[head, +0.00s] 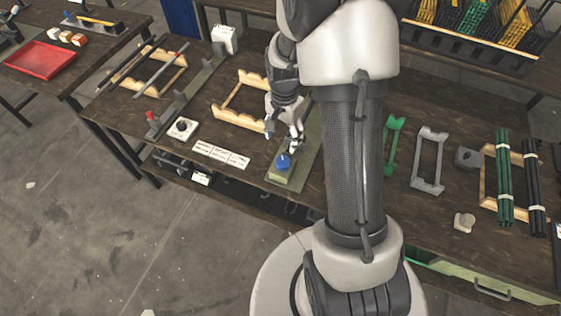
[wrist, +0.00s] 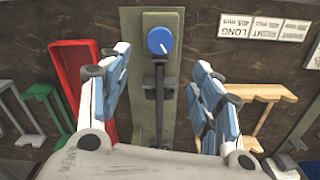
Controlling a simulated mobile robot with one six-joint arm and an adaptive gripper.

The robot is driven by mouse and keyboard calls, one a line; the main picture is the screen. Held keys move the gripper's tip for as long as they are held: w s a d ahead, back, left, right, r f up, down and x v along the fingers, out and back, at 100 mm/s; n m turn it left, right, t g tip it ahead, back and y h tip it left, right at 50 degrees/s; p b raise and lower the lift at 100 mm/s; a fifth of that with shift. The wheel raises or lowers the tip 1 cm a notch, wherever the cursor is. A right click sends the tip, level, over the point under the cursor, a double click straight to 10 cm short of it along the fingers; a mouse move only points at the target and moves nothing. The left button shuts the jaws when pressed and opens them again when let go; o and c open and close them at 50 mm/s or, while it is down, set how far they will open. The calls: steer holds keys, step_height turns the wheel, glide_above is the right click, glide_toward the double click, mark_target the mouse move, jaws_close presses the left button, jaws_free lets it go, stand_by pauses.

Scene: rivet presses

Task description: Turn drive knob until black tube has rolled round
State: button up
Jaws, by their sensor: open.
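The blue drive knob (head: 283,162) sits on the front end of a green-grey base plate (head: 283,179) on the bench. In the wrist view the knob (wrist: 160,40) has a white mark pointing to the lower right. A dark rod (wrist: 159,82) runs along the plate from the knob through a dark bracket; I cannot tell whether it is the black tube. My gripper (head: 293,146) is just above and behind the knob. In the wrist view my gripper (wrist: 164,60) is open, its fingers on either side of the plate, apart from the knob. My arm hides part of the plate.
Wooden cradles (head: 240,108) and white label cards (head: 220,154) lie left of the plate. Green (head: 391,148) and grey (head: 428,160) frames stand right. Bundled green and black tubes (head: 535,190) lie far right.

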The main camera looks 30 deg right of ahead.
mark_target(283, 161)
step_height(283, 161, down, 13)
steer(key=b, duration=0.3)
steer(key=shift+c, duration=0.4)
steer(key=c, duration=1)
steer(key=shift+n, duration=3.1)
